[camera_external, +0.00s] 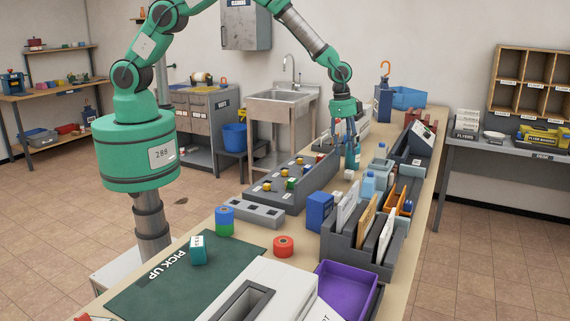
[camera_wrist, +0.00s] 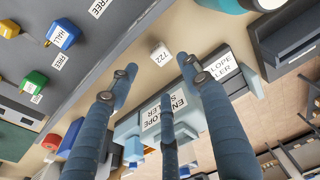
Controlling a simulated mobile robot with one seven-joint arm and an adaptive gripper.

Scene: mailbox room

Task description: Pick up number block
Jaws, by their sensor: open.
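A small white block marked 722 (camera_wrist: 160,50) sits on the tabletop in the wrist view, just beyond my fingertips and apart from them. In the external view a small white block (camera_external: 348,174) shows on the table below my gripper; its marking is too small to read. My gripper (camera_external: 343,140) hangs above the table by the grey switch panel. Its blue fingers (camera_wrist: 156,72) are spread, open and empty in the wrist view. A teal block with a white label (camera_external: 198,252) stands on the dark green PICK UP mat (camera_external: 165,290).
The grey panel with coloured knobs (camera_external: 262,193) lies left of my gripper. A teal bottle (camera_external: 352,160) stands close to the fingers. The envelope sealer (camera_wrist: 133,124), a blue box (camera_external: 319,210), grey file holder (camera_external: 372,262) and purple tray (camera_external: 345,292) crowd the table's right side.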

